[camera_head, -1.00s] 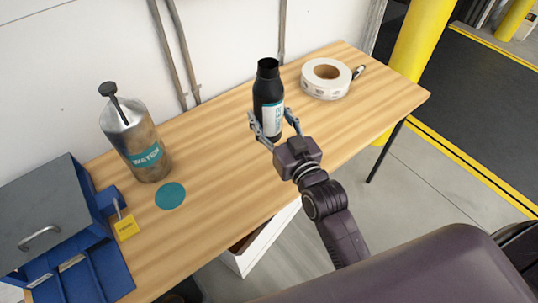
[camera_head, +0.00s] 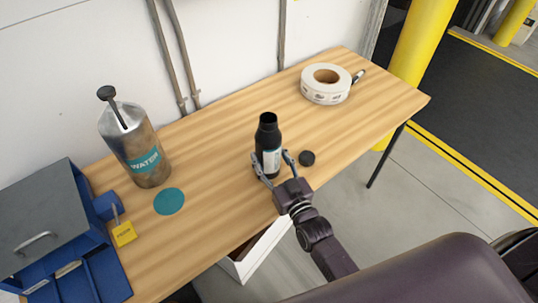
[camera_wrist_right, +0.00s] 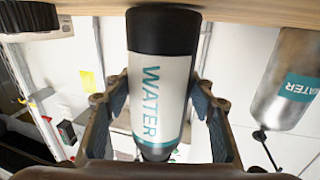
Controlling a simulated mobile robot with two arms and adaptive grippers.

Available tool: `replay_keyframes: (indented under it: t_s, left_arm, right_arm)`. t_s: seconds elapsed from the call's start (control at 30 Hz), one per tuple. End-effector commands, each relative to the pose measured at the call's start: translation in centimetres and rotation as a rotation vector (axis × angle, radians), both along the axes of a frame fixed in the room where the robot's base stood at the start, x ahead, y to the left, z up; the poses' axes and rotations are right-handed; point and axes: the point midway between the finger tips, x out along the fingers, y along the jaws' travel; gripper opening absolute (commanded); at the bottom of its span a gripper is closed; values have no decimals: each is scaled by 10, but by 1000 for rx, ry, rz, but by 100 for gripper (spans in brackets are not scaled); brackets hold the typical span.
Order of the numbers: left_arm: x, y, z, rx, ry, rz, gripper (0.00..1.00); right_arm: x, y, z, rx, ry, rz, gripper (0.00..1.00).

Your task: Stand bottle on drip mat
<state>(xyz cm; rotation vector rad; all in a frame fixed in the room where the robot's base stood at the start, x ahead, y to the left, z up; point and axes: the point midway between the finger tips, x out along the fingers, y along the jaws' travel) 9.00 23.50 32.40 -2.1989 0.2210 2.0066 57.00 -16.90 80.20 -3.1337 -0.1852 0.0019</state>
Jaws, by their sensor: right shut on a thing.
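The black bottle (camera_head: 268,150) with a white WATER label is upright near the table's front edge, right of the drip mat. My right gripper (camera_head: 272,168) is shut around its label area; the bottle also fills the middle of the right wrist view (camera_wrist_right: 161,85), between the fingers. That view appears upside down, with the black base near the wood. I cannot tell whether the base touches the table. The drip mat (camera_head: 169,201), a flat teal disc, lies bare on the table at left. My left gripper is not in view.
A metal WATER pump bottle (camera_head: 138,150) stands just behind the mat. A black cap (camera_head: 307,158) and a tape roll (camera_head: 326,84) are at right. Table (camera_head: 220,150) between mat and bottle is clear.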

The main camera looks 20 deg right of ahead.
Motion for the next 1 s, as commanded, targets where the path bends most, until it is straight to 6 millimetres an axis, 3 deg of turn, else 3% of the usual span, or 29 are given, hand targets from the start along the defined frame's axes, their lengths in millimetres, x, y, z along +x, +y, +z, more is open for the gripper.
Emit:
replay_keyframes:
  t_s: [0.37,0.4,0.53,0.93,1.0]
  left_arm:
    - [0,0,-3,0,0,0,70]
    - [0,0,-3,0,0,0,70]
    - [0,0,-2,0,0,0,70]
    - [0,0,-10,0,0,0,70]
    - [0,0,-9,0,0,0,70]
  right_arm:
    - [0,0,-4,0,-3,0,21]
    - [0,0,-4,0,-1,0,52]
    - [0,0,-4,0,0,0,67]
    - [0,0,-6,1,-1,0,68]
    - [-9,-1,-6,1,1,0,68]
